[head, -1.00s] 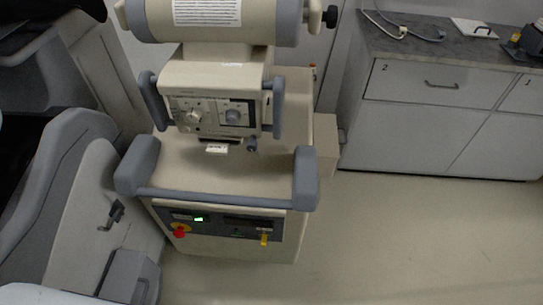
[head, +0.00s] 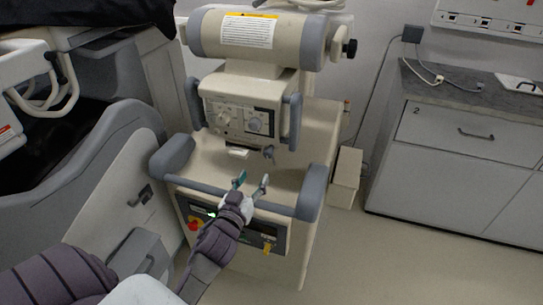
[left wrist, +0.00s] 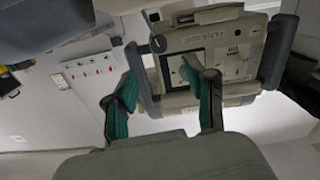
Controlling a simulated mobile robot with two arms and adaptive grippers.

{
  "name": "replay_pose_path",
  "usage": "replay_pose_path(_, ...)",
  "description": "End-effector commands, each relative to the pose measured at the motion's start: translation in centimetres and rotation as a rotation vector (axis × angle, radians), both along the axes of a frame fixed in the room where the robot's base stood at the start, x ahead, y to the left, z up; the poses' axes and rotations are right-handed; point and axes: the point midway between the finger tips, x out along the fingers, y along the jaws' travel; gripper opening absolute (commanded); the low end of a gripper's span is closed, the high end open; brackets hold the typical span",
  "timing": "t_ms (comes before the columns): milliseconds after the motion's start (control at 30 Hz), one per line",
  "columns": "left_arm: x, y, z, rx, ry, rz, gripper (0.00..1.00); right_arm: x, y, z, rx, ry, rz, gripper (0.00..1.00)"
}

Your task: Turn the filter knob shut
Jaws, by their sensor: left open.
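The control panel (head: 240,118) is on the front of a beige wheeled machine. A small dark knob (head: 268,152) sits below the panel. My left gripper (head: 252,181) is open and empty, in front of and below the panel, over the machine's front handle bar. In the left wrist view my left gripper (left wrist: 160,78) has its green-padded fingers apart, with the panel (left wrist: 228,58) beyond them. My right gripper is not in view.
A grey handle bar (head: 235,196) with thick end bumpers crosses the machine's front. A side handle (head: 291,120) flanks the panel.

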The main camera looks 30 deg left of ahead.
Motion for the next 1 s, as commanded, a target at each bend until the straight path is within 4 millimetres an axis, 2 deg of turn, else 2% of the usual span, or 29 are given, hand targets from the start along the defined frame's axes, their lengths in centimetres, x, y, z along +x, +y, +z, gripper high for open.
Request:
replay_pose_path(300,6.8,1.6,0.1,0.002,-0.001,0.0,0.55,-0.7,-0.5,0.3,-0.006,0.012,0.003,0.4)
replay_pose_path(500,9.8,2.3,0.0,0.0,0.0,0.0,0.55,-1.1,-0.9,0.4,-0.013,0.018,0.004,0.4)
replay_pose_path(700,11.0,2.6,0.0,0.001,0.002,0.0,0.55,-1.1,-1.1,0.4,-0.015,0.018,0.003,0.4)
replay_pose_path(967,11.2,2.7,0.0,0.001,0.002,0.0,0.55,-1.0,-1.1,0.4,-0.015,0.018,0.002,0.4)
replay_pose_path(1000,11.1,2.7,0.0,0.001,0.002,0.0,0.52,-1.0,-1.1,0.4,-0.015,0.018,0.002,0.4)
